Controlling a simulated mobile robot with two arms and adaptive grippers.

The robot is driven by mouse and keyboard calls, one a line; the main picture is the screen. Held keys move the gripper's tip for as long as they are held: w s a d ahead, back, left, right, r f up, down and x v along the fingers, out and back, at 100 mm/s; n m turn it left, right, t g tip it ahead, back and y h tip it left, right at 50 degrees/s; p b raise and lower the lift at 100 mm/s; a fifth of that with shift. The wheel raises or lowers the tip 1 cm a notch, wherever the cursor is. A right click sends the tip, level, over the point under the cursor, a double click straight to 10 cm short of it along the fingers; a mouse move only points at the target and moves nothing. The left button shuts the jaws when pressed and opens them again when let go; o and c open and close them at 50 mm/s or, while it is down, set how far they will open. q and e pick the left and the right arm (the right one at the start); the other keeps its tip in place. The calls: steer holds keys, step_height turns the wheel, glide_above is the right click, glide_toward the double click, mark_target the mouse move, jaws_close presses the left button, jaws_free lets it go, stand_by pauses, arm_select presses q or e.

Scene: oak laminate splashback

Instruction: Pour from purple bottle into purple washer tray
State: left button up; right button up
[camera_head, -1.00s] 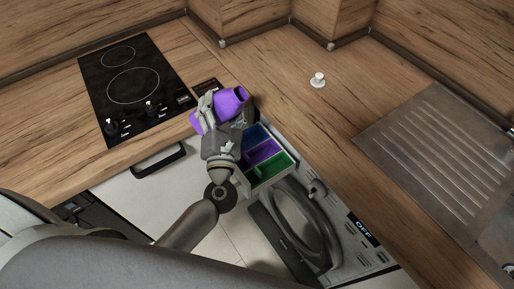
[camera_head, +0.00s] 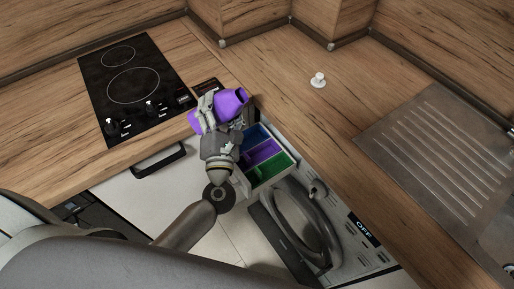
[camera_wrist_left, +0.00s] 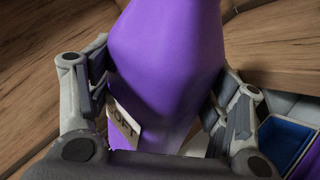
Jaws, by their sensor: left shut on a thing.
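The purple bottle (camera_head: 230,103) is held tilted, nearly on its side, above the drawer's far left end in the head view. My left gripper (camera_head: 222,118) is shut on it. In the left wrist view the bottle (camera_wrist_left: 168,60) fills the middle, between the two fingers of the gripper (camera_wrist_left: 165,95), with part of a white label showing. The purple washer tray (camera_head: 262,152) is the middle compartment of the open drawer, between a blue and a green one. The bottle's neck is above the blue end, not over the purple compartment. No liquid shows. My right gripper is not in view.
The blue compartment (camera_head: 254,135) and green compartment (camera_head: 270,170) flank the purple one. The washer (camera_head: 310,225) with its round door is below the counter. A black hob (camera_head: 135,85) is at left, a small white knob-like object (camera_head: 318,80) on the counter, and a metal drainer (camera_head: 435,150) at right.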

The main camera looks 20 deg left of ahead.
arm_select(q)
steer(key=shift+a, duration=0.15)
steer(key=shift+m, duration=0.3)
stand_by(0.5)
steer(key=shift+f, duration=0.1)
steer(key=shift+a+m, duration=0.1)
steer(key=shift+m, duration=0.2)
stand_by(0.4)
steer(key=shift+f, duration=0.1)
steer(key=shift+m+h, duration=0.3)
steer(key=shift+a+t, duration=0.1)
steer(key=shift+t, duration=0.2)
